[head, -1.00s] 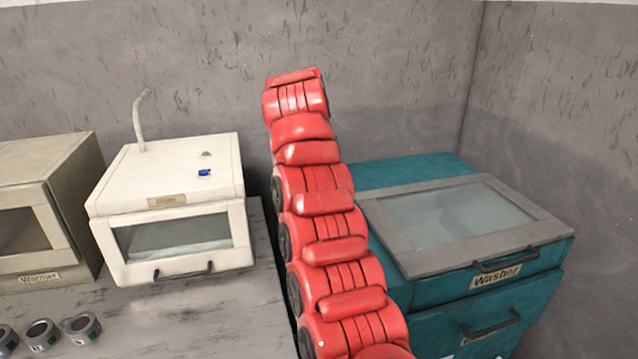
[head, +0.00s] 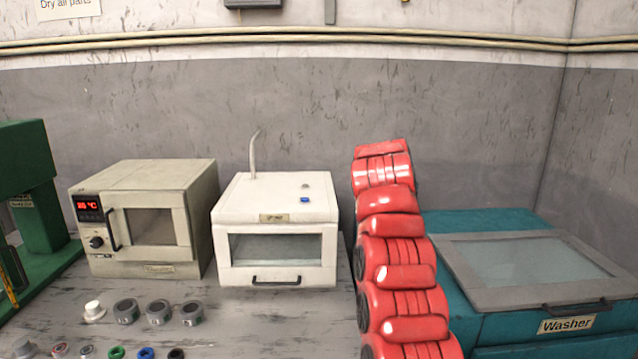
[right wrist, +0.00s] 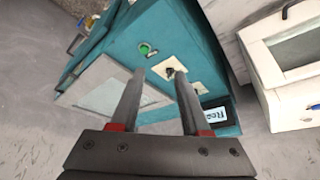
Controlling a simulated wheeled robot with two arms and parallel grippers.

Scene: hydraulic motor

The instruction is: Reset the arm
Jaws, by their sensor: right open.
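My right arm (head: 395,265), red and segmented, stands raised in the head view between the white cabinet and the teal washer. Its gripper does not show in the head view. In the right wrist view my right gripper (right wrist: 159,72) has its two dark fingers apart, with nothing between them. Beyond the fingers is a teal machine (right wrist: 200,62) with a green button and a pale panel. My left arm and gripper are not in view.
On the worktop (head: 260,325) stand a beige warmer (head: 185,185) with a red display and a white cabinet (head: 275,195). The teal washer (head: 475,325) is at right, its lid down. Several small rings and parts lie front left. A green machine (head: 30,180) stands far left.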

